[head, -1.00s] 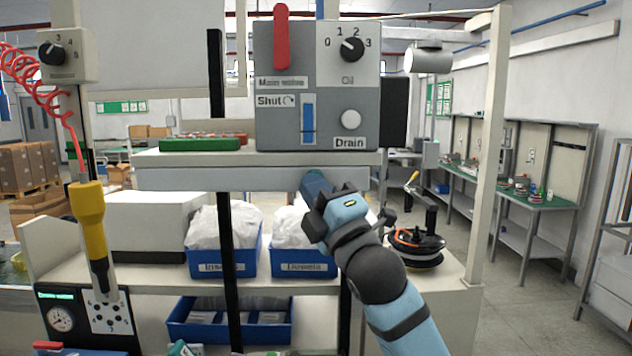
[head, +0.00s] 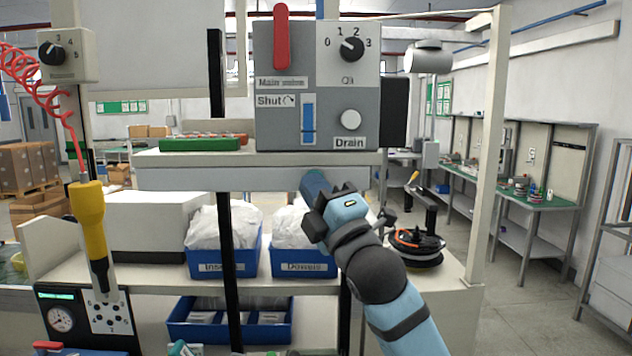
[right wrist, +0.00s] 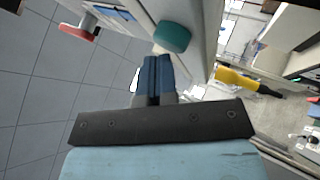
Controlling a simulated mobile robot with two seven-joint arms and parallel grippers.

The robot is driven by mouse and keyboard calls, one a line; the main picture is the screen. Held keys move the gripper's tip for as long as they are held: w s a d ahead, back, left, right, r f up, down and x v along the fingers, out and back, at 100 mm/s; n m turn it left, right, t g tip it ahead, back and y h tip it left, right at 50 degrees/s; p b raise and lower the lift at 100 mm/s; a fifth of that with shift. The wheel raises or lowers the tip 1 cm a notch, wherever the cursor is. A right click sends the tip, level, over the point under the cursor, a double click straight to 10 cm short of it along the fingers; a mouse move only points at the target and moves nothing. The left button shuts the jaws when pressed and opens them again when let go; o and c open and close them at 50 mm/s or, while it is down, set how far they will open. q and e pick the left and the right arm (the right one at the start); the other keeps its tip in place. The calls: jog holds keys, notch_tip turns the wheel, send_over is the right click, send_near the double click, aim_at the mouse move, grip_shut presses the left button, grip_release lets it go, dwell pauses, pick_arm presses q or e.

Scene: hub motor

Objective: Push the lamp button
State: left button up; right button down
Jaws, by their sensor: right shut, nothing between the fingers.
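A teal round cap (right wrist: 172,37) on a short pale neck shows in the right wrist view, beside a pale panel. It looks like a button, but I cannot tell for sure that it is the lamp button. My right gripper (right wrist: 155,62) is shut and empty, with its blue fingertips pointing at the cap and close to it. I cannot tell whether they touch. My left gripper is not in view.
Above the shelf (head: 190,179) stands a grey control box (head: 270,135) with a red lever, a dial and a white Drain knob (head: 350,119). Blue bins (head: 225,263) stand below. A yellow tool (head: 88,215) hangs at left. A post (head: 488,150) stands at right.

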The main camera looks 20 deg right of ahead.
jog(key=shift+w, duration=0.2)
dwell(0.4)
jog(key=shift+w+d, duration=0.15)
jog(key=shift+w, duration=0.05)
jog(key=shift+s, duration=0.15)
jog(key=shift+s+p, duration=0.15)
jog(key=shift+p, duration=0.15)
jog(key=shift+s, duration=0.1)
jog(key=s, duration=0.2)
jog(key=s+a, duration=0.1)
jog(key=s+a+p, duration=0.1)
jog(key=s, duration=0.1)
jog(key=shift+s, duration=0.3)
